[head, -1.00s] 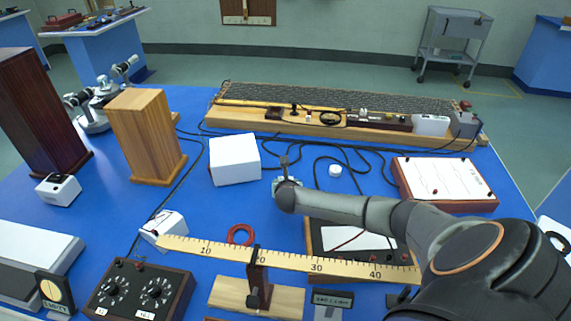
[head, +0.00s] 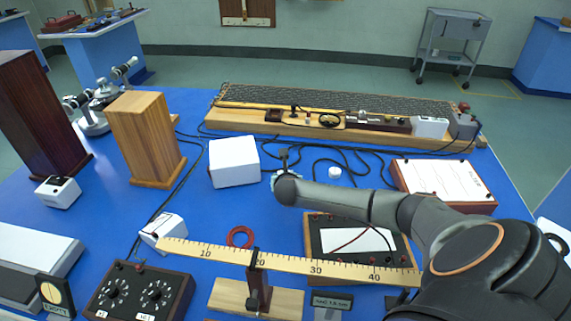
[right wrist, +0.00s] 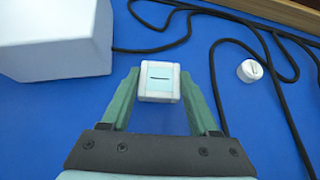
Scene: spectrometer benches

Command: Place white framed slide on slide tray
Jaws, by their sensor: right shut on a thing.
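My right gripper (right wrist: 161,100) has its green fingers on both sides of a small white-framed block with a pale blue face and a dark line, which I take as the white framed slide (right wrist: 160,83). The gripper is shut on it, above the blue bench. In the head view, my right gripper (head: 284,165) is right of the white box, and the slide is too small to make out. I cannot tell which thing is the slide tray. My left gripper is not in view.
A white box (head: 234,161) stands close by; it also shows in the right wrist view (right wrist: 60,40). Black cables (right wrist: 215,85) and a small white round piece (right wrist: 250,71) lie beside the gripper. A scale beam (head: 290,263) stands in front. A long wooden apparatus (head: 270,122) lies behind.

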